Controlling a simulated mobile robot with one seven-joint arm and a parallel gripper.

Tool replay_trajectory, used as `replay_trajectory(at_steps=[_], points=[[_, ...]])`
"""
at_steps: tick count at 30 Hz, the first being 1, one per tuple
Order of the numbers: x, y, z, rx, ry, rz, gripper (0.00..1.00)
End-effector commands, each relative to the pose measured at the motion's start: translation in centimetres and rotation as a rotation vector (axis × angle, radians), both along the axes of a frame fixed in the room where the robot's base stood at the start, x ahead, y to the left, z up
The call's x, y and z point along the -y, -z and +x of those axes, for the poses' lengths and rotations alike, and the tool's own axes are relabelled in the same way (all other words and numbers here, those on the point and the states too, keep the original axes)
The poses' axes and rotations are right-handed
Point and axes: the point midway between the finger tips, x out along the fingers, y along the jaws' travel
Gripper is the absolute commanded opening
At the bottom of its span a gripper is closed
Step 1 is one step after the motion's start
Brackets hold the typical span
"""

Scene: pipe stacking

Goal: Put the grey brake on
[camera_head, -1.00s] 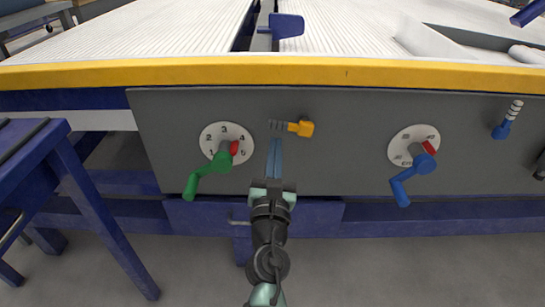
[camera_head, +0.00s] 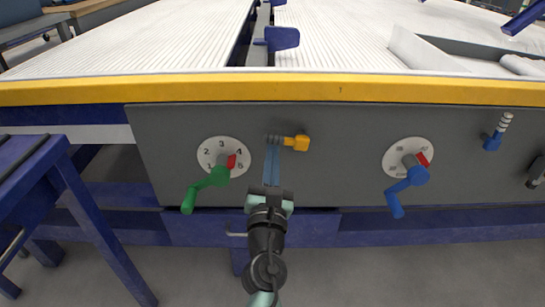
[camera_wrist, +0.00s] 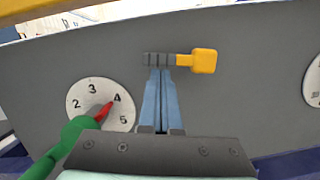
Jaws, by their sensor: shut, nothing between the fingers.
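A lever with a yellow-orange base (camera_head: 301,143) and a grey ribbed grip (camera_head: 275,140) is on the dark grey panel. The grip points left, lying horizontal. In the wrist view the grey grip (camera_wrist: 158,59) and yellow base (camera_wrist: 203,61) show near the top middle. My gripper (camera_head: 271,151) points up at the grip from below, with its blue fingers shut and empty. In the wrist view the fingertips (camera_wrist: 160,73) are at the grip's lower edge; I cannot tell whether they touch it. A dark grey part (camera_head: 535,172) is cut off at the panel's right edge.
A green crank (camera_head: 205,186) with a numbered dial is left of my gripper, its red pointer near 4. A blue crank (camera_head: 407,187) and a blue lever with a white ribbed grip (camera_head: 497,132) are to the right. A blue table (camera_head: 50,175) stands at left.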

Motion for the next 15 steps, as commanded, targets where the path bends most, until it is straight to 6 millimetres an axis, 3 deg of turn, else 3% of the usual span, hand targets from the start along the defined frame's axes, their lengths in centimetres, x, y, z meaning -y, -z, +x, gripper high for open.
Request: replay_trajectory(at_steps=[15], points=[[-0.13, -0.69, 0.00, 0.002, 0.000, 0.089, 0.00]])
